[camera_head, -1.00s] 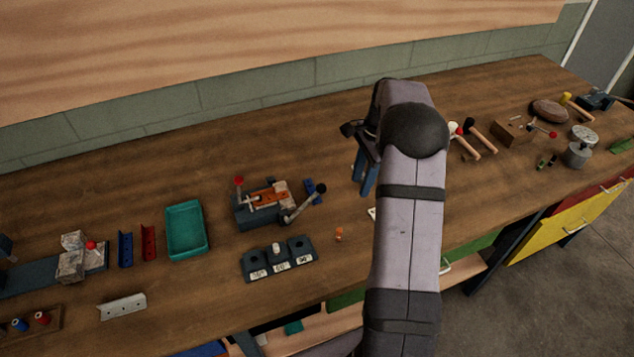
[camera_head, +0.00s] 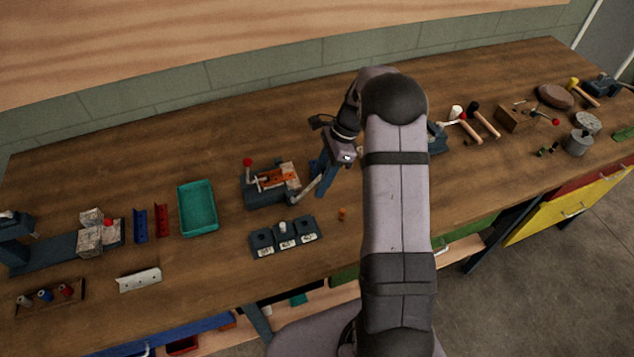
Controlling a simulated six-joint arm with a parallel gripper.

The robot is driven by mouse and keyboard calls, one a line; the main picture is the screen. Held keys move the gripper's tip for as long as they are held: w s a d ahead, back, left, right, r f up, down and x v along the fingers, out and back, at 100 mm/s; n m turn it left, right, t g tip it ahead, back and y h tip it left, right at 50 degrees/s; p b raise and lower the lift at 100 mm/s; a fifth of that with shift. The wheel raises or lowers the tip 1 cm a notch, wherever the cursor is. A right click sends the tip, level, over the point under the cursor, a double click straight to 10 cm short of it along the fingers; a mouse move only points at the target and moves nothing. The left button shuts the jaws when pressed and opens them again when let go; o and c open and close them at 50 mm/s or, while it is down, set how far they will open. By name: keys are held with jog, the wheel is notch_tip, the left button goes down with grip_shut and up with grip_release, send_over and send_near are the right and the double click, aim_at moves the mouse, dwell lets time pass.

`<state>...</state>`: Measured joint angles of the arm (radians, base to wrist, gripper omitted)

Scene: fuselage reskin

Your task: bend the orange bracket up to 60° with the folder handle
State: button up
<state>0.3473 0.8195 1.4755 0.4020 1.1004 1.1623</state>
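The orange bracket (camera_head: 274,181) lies flat in the folder, a dark blue-grey bench tool (camera_head: 258,196) left of the picture's middle. A light clamp block sits at the bracket's right end, and a red-knobbed lever (camera_head: 248,162) stands at the folder's back left. The folder handle (camera_head: 305,190) is a grey bar from the folder's right side, rising to the right. My gripper (camera_head: 322,176) points down at the handle's outer end and hides its dark knob. I cannot tell whether the fingers touch or grip the knob.
A block with three labelled sections (camera_head: 285,237) stands in front of the folder, with a small orange piece (camera_head: 342,214) to its right. A teal tray (camera_head: 198,208) is at left. Mallets (camera_head: 484,121) lie to the right. The bench behind the folder is clear.

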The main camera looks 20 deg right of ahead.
jog(key=shift+p+x, duration=0.3)
jog(key=shift+x, duration=0.9)
jog(key=shift+c, duration=0.2)
grip_shut()
